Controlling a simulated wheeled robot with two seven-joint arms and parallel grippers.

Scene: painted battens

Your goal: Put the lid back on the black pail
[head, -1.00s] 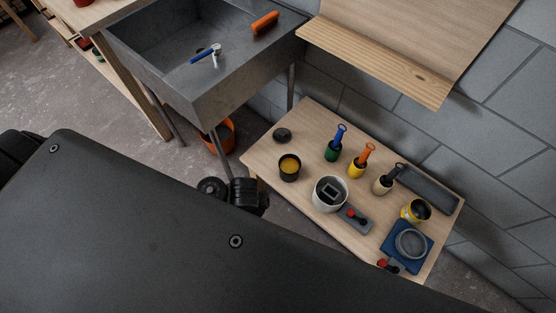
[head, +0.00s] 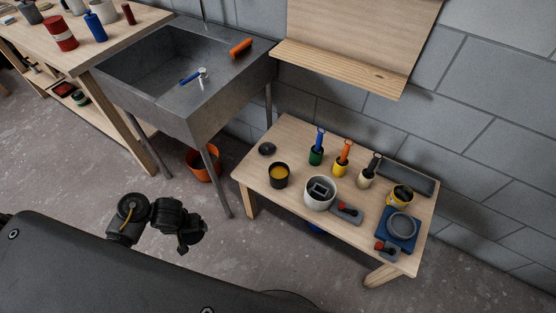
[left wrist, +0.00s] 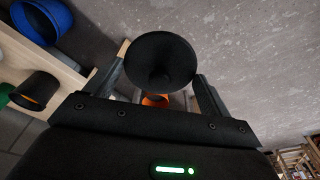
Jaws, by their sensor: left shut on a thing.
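The black pail (head: 279,176) stands open on the low table in the head view, with yellow-orange paint inside. It also shows at the left of the left wrist view (left wrist: 36,91). My left gripper (left wrist: 158,80) is shut on a round black lid (left wrist: 162,50), whose centre knob points toward the wrist camera. Behind the held lid are floor and part of an orange bucket. In the head view my dark arm is left of the table; the held lid is not clear there. Another small dark disc (head: 267,149) lies behind the pail. My right gripper is not in view.
The low table (head: 262,182) also holds a white pail (head: 320,192), several brush cups, a grey tray (head: 405,178) and a blue mat (head: 408,243). An orange bucket (head: 199,169) stands on the floor below the sink (head: 190,119). Open floor lies left of the table.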

